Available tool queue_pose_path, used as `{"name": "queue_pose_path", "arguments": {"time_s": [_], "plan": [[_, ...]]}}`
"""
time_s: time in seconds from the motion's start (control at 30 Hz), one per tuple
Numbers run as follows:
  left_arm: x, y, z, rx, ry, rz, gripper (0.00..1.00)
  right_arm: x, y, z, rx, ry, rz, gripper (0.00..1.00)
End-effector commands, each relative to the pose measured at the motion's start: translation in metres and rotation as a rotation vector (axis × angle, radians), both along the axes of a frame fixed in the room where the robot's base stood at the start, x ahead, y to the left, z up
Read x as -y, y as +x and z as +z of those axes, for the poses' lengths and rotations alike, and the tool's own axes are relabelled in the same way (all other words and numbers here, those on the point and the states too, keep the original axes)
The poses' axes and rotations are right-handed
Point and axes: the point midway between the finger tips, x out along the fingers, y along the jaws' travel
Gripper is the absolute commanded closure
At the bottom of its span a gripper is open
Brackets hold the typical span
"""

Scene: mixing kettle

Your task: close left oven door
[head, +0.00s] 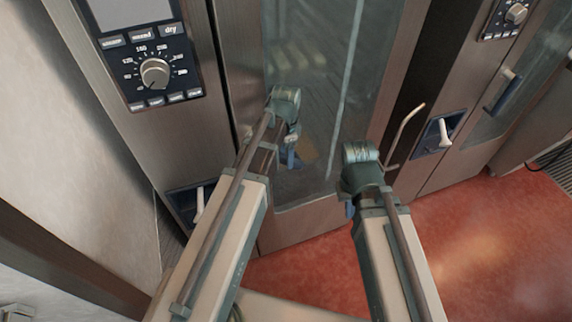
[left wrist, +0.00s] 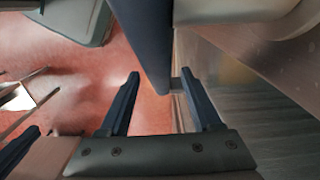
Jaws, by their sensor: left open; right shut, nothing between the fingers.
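The left oven's glass door (head: 325,90) stands in front of me in the head view, right of the control panel (head: 155,70). I cannot tell surely how far it stands open. My left gripper (head: 291,160) is in front of the door's lower glass; its fingers are small and partly hidden there. In the left wrist view its two dark fingers (left wrist: 160,100) are spread apart. A dark blue bar (left wrist: 148,40) reaches down toward the gap between them; I cannot tell whether it is the door handle. My right gripper (head: 350,208) is mostly hidden behind its own arm, by the door's lower right.
A second oven (head: 520,60) stands at the right with a dark handle (head: 505,92) and a white lever (head: 445,133). A thin bent metal rod (head: 405,135) is near my right arm. Red floor (head: 490,240) is clear at the lower right. A pale wall stands left.

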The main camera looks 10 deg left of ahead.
Motion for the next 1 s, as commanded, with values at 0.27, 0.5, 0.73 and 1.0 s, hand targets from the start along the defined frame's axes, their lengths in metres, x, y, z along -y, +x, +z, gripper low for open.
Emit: {"name": "queue_pose_path", "arguments": {"time_s": [0.27, 0.5, 0.73, 1.0], "plan": [[0.0000, 0.0000, -0.0141, 0.000, 0.000, 0.000, 0.35, 0.0000, 0.0000, -0.0141, 0.000, 0.000, -0.001, 1.00], [0.0000, 0.0000, -0.0133, 0.000, 0.000, 0.000, 0.48, 0.0000, 0.0000, -0.0133, 0.000, 0.000, -0.001, 1.00], [0.0000, 0.0000, -0.0133, 0.000, 0.000, 0.000, 0.89, 0.0000, 0.0000, -0.0133, 0.000, 0.000, -0.001, 1.00], [-0.0001, 0.0001, -0.0134, 0.000, 0.000, 0.000, 1.00, 0.0000, 0.0000, -0.0134, 0.000, 0.000, 0.000, 1.00]]}}
